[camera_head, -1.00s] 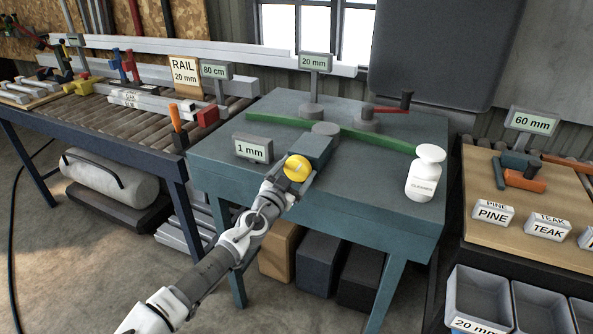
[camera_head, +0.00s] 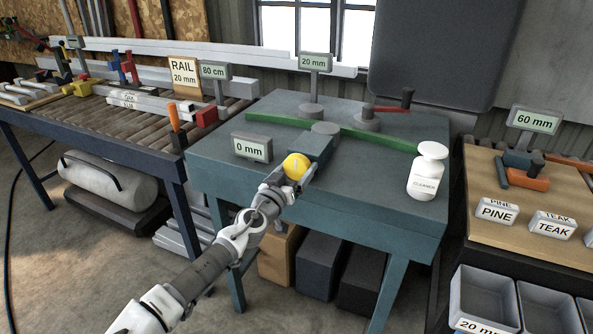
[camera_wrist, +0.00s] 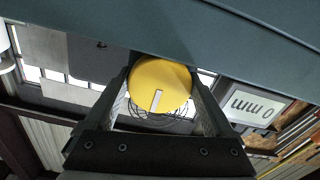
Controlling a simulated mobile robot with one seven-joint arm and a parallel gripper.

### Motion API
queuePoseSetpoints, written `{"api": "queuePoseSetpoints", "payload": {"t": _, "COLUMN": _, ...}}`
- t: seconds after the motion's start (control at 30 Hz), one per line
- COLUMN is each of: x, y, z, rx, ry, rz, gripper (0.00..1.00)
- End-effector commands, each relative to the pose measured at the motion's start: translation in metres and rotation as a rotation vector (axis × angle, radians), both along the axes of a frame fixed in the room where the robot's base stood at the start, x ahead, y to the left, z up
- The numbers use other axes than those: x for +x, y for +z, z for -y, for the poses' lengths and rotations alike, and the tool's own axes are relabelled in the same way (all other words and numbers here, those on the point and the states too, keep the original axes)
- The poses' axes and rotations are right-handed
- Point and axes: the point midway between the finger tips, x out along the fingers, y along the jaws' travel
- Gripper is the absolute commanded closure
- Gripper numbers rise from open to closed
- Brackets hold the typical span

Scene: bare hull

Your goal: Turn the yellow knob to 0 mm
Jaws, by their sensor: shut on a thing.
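The yellow knob (camera_head: 297,166) sits on the front of a blue-grey block (camera_head: 318,146) on the teal bench. My gripper (camera_head: 288,177) reaches it from the front, its fingers on either side of the knob. In the wrist view the knob (camera_wrist: 160,86) fills the space between the two dark fingers of my gripper (camera_wrist: 162,100), and a white mark shows on its face. The small display (camera_head: 251,147) left of the knob reads 0 mm. It also shows upside down in the wrist view (camera_wrist: 252,104).
The teal bench (camera_head: 225,170) also holds a white cleaner bottle (camera_head: 427,172) at right, a curved green strip (camera_head: 375,140), a red-handled lever (camera_head: 390,110) and a 20 mm display (camera_head: 314,62). A roller table (camera_head: 85,118) stands at left, a wooden-topped table (camera_head: 480,225) at right.

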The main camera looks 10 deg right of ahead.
Motion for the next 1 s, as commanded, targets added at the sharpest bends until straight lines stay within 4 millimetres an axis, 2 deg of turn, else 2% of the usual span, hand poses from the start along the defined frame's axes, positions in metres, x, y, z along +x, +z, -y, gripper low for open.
{"api": "queuePoseSetpoints", "payload": {"t": 0.5, "x": 0.0, "y": 0.001, "z": 0.0, "rx": -0.022, "ry": -0.001, "rz": -0.014, "gripper": 0.67}}
{"api": "queuePoseSetpoints", "payload": {"t": 0.53, "x": 0.0, "y": 0.001, "z": 0.001, "rx": -0.022, "ry": -0.001, "rz": -0.014, "gripper": 0.06}}
{"api": "queuePoseSetpoints", "payload": {"t": 0.57, "x": 0.0, "y": 0.001, "z": 0.001, "rx": -0.022, "ry": -0.001, "rz": -0.014, "gripper": 0.01}}
{"api": "queuePoseSetpoints", "payload": {"t": 0.87, "x": -0.001, "y": 0.0, "z": -0.001, "rx": -0.019, "ry": 0.0, "rz": -0.013, "gripper": 0.0}}
{"api": "queuePoseSetpoints", "payload": {"t": 1.0, "x": -0.01, "y": -0.001, "z": -0.008, "rx": -0.019, "ry": 0.001, "rz": -0.013, "gripper": 0.0}}
